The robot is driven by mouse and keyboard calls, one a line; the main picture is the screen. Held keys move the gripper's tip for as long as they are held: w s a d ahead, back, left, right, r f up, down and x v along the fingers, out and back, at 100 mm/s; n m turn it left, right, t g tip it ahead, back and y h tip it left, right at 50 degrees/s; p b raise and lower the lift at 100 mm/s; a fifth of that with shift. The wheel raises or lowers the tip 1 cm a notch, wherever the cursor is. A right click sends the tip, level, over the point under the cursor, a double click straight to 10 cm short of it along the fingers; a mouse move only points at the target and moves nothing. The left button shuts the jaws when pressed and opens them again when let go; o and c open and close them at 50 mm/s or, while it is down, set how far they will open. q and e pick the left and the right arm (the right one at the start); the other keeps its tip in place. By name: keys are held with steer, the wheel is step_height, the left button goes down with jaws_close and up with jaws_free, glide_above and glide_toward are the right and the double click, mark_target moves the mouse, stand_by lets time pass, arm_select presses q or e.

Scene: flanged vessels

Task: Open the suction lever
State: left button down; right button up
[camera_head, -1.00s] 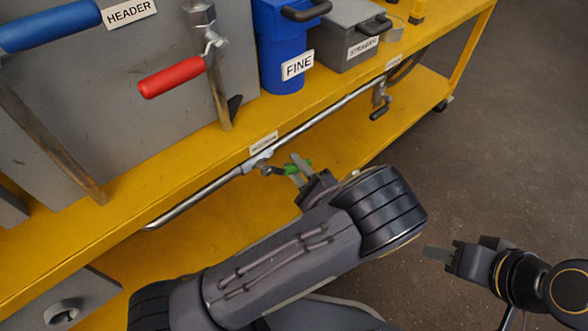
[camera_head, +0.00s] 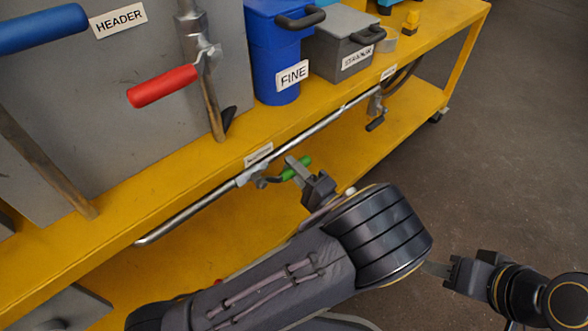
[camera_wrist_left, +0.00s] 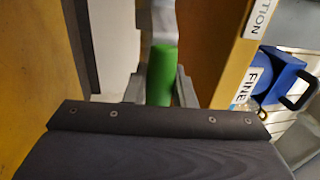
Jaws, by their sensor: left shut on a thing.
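The suction lever has a green handle (camera_head: 304,163) on a grey valve fitting in the steel pipe along the yellow cart's edge, near a small white label (camera_head: 258,154). My left gripper (camera_head: 294,170) is shut on the green handle, with its fingers across it. In the left wrist view the green handle (camera_wrist_left: 162,72) stands upright between the two grey fingers. The wrist view also shows the end of the label (camera_wrist_left: 261,17), reading "CTION". My right gripper (camera_head: 436,269) is at the lower right over the floor, apart from the cart; its finger gap is hidden.
A red-handled lever (camera_head: 162,87) and a blue handle (camera_head: 40,29) stand by the grey tank (camera_head: 140,100) marked HEADER. A blue FINE vessel (camera_head: 275,60) and a grey box (camera_head: 340,45) sit on the cart (camera_head: 215,155). The floor right of the cart is clear.

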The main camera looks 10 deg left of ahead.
arm_select(q)
steer(key=shift+r, duration=0.1)
steer(key=c, duration=1.3)
jaws_free()
steer(key=shift+o, duration=0.2)
steer(key=p+v, duration=0.2)
steer(key=v, duration=0.6)
